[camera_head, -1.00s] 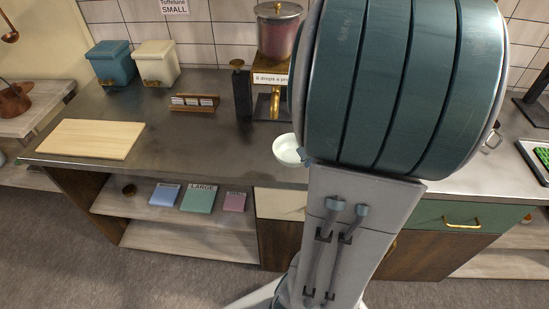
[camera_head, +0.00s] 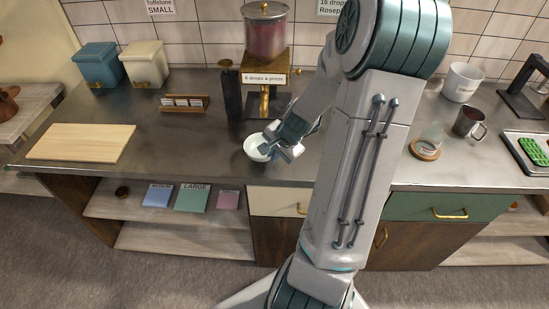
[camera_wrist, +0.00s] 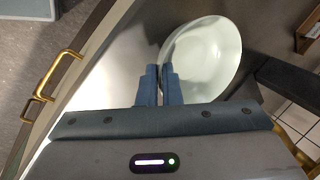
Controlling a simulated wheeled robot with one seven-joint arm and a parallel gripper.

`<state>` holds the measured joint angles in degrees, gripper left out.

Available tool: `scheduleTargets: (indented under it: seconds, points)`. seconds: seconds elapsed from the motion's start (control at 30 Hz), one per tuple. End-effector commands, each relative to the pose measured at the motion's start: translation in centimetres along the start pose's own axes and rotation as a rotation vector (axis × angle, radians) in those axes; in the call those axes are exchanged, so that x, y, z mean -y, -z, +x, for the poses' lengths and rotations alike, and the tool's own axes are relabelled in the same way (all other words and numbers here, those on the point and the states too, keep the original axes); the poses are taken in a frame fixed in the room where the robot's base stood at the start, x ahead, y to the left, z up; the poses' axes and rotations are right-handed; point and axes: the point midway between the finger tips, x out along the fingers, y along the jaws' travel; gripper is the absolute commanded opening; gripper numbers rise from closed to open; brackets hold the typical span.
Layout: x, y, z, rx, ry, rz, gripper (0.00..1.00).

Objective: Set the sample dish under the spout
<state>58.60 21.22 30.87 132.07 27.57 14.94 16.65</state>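The sample dish (camera_head: 254,149), a small white round bowl, is at the counter's front edge in the head view, in front of the dispenser. In the wrist view the dish (camera_wrist: 205,58) is upright, its near-left rim between my fingertips. My gripper (camera_head: 268,150) reaches in from the right; in the wrist view its two blue fingers (camera_wrist: 161,72) are closed on that rim. Whether the dish is clear of the counter is hard to tell. The dispenser (camera_head: 266,36) has a pinkish container on a brass body; its brass spout (camera_head: 264,101) is behind the dish.
A dark bottle-like grinder (camera_head: 231,92) stands left of the spout. A small wooden card rack (camera_head: 184,103) and a cutting board (camera_head: 82,142) lie farther left. A glass on a coaster (camera_head: 428,145) and a metal cup (camera_head: 468,121) stand right of my arm.

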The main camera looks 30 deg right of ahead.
Motion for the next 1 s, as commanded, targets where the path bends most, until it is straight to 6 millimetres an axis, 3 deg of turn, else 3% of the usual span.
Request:
scheduleTargets:
  seconds: [0.2, 0.63, 0.73, 1.0]
  points:
    - [-0.9, 0.0, 1.9, 0.003, -0.001, 0.000, 0.00]
    - [-1.1, 0.0, 2.5, 0.000, 0.000, -0.001, 0.00]
    - [-1.1, 0.0, 2.4, 0.000, 0.000, -0.001, 0.27]
    - [-1.1, 0.0, 2.3, 0.000, 0.000, -0.001, 0.27]
